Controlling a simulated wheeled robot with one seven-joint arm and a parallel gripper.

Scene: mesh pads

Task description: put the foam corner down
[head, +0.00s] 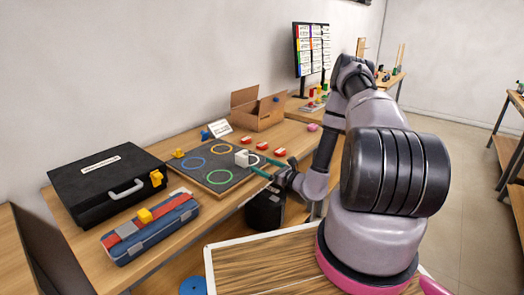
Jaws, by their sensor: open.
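A pale grey-white block, which looks like the foam corner (242,158), sits at or just over the white ring on the dark mat (197,178). My gripper (257,163) reaches in from the right with its two green fingers spread apart. The block is just left of the fingertips. I cannot tell from this view whether a finger still touches it. The white ring is partly hidden by the block and the fingers.
The mat also has blue, yellow and green rings. A black case (105,182) and a blue toolbox (150,228) stand at left. An open cardboard box (258,112) and red pieces (278,152) are behind and right. A white sign (220,128) stands behind the mat.

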